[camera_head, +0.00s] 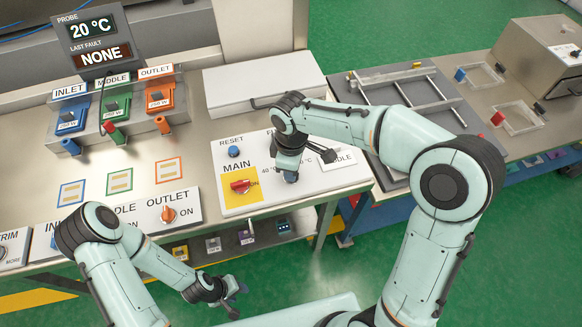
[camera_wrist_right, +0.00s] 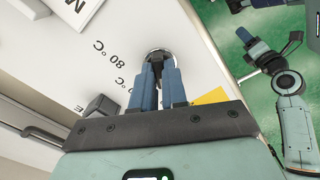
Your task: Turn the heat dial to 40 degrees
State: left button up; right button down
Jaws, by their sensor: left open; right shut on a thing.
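The heat dial (camera_wrist_right: 158,53) shows in the right wrist view as a round, shiny metal rim at my fingertips. "80 °C" is printed near it on the white panel (camera_head: 330,180). In the head view "40 °C" shows just left of my right gripper (camera_head: 290,176), which hides most of the dial. In the right wrist view its blue fingers (camera_wrist_right: 164,80) are closed in on the dial, hiding its pointer. My left gripper (camera_head: 228,292) is open and empty, low in front of the bench. The probe display (camera_head: 91,27) reads 20 °C.
On the panel are a blue reset button (camera_head: 234,151) and a red main switch (camera_head: 241,186) on a yellow plate. Blue, green and orange (camera_head: 160,98) units stand at the back left. An orange outlet knob (camera_head: 168,214) is left of the panel. A metal frame (camera_head: 400,95) lies right.

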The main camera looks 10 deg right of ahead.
jog(key=c, duration=1.2)
grip_release()
jog(key=shift+o, duration=0.2)
pick_arm(q)
jog(key=shift+w+r+p, duration=0.6)
jog(key=shift+w+r, duration=0.15)
jog(key=shift+w, duration=0.15)
pick_arm(e)
notch_tip(320, 180, up, 13)
jog(key=shift+r, duration=0.2)
